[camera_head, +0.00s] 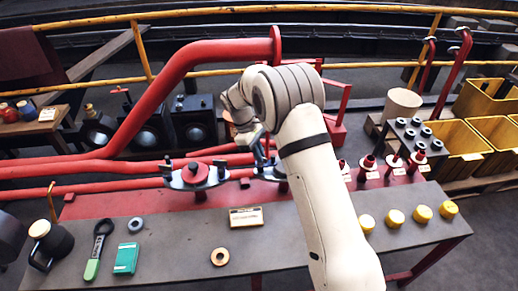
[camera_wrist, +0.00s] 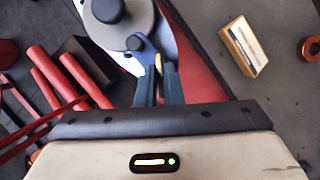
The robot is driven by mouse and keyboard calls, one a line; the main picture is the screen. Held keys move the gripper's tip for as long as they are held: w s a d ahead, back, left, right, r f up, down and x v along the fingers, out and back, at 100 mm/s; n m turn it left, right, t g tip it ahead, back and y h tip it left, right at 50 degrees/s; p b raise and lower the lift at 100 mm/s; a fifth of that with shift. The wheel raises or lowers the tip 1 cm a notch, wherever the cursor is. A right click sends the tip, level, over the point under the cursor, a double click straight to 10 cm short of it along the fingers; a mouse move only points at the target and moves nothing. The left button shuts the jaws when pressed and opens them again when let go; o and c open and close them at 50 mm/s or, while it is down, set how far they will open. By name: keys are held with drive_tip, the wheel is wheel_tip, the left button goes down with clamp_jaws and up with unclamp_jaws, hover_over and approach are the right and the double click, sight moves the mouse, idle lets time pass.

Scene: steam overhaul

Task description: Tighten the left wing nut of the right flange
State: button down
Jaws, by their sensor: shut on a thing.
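The right flange (camera_head: 266,175) stands on the bench, partly hidden behind my arm. In the wrist view a grey round part with a dark knob (camera_wrist: 118,28) shows at the top, on a pale plate. My gripper (camera_wrist: 160,72) points at the edge of this part, its two dark fingers close together on a blue wing nut (camera_wrist: 143,46). The fingers hide part of the nut, and a small yellow patch shows between them. In the head view my gripper (camera_head: 258,143) is just above the right flange. The left flange (camera_head: 196,175) stands apart, to the left.
A yellow-and-white box (camera_head: 246,217) and a copper ring (camera_head: 220,257) lie in front on the bench. A green-handled tool (camera_head: 98,250), a green box (camera_head: 126,259) and a dark can (camera_head: 50,243) are at left. Yellow caps (camera_head: 396,218) are at right. Red pipes (camera_head: 150,108) run behind.

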drive_tip(key=m+p, duration=0.1)
drive_tip(key=m, duration=0.1)
drive_tip(key=m+g+y+p, duration=0.1)
drive_tip(key=m, duration=0.2)
drive_tip(key=shift+w+r+m+g, duration=0.15)
drive_tip(key=shift+m+g, duration=0.15)
drive_tip(key=m+y, duration=0.1)
drive_tip(key=m, duration=0.1)
drive_tip(key=m+g+y+p, duration=0.1)
drive_tip(key=m, duration=0.2)
drive_tip(key=shift+w+d+m, duration=0.1)
drive_tip(key=shift+d+m, duration=0.1)
drive_tip(key=shift+m, duration=0.1)
drive_tip(key=c, duration=1.6)
unclamp_jaws()
drive_tip(key=shift+o, duration=0.2)
drive_tip(key=v, duration=0.7)
drive_tip(key=shift+r+p, duration=0.25)
drive_tip(key=shift+p, duration=0.05)
drive_tip(key=shift+w, duration=0.1)
